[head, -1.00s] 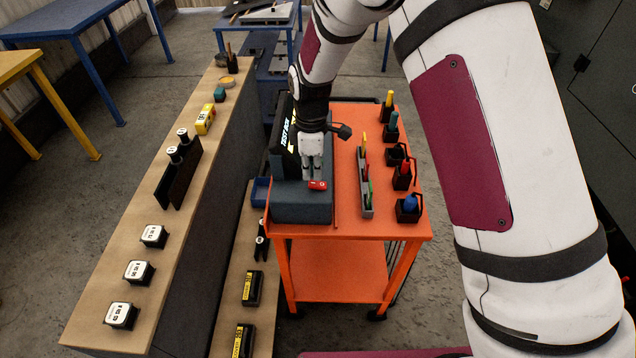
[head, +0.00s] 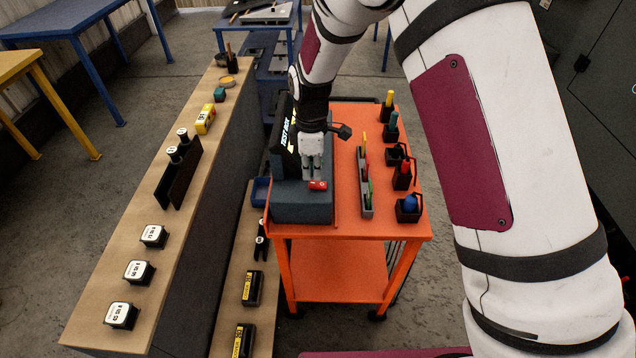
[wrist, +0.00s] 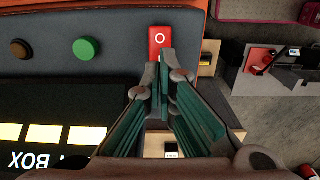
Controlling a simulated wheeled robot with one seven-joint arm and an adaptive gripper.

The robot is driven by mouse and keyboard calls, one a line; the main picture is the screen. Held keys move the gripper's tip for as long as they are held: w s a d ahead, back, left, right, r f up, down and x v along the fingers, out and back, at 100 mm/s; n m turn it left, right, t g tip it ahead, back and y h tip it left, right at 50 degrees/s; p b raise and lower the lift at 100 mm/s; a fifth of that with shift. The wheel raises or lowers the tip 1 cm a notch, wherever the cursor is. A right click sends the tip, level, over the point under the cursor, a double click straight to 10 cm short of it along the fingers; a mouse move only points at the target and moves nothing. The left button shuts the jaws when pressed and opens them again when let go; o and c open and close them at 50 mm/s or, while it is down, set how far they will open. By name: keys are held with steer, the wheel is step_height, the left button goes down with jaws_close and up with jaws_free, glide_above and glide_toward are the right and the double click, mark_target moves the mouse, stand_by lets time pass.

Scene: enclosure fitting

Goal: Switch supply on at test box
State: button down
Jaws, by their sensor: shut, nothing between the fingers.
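The test box (head: 302,208) is a dark blue-grey case on the orange cart, with a black upright panel lettered TEST BOX (head: 286,132) at its back. A red rocker switch (head: 317,185) sits on its top. In the wrist view the red switch (wrist: 158,40) shows an "O" mark on its visible end. My gripper (head: 313,178) points down at the switch, fingers together and empty. In the wrist view the fingertips (wrist: 160,68) cover the switch's other end; I cannot tell whether they touch it. A green button (wrist: 85,49) and a brown button (wrist: 19,49) sit beside it on the box.
The orange cart (head: 345,228) carries a grey tray (head: 366,207) and several black holders with coloured tools right of the box. A long wooden bench (head: 190,215) with small parts runs along the left. A blue bin (head: 260,191) stands beside the box.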

mark_target(312, 182)
steer(key=shift+f+b, duration=0.4)
steer(key=shift+f, duration=0.8)
stand_by(1.0)
steer(key=shift+r+p, duration=0.5)
steer(key=shift+r, duration=3.05)
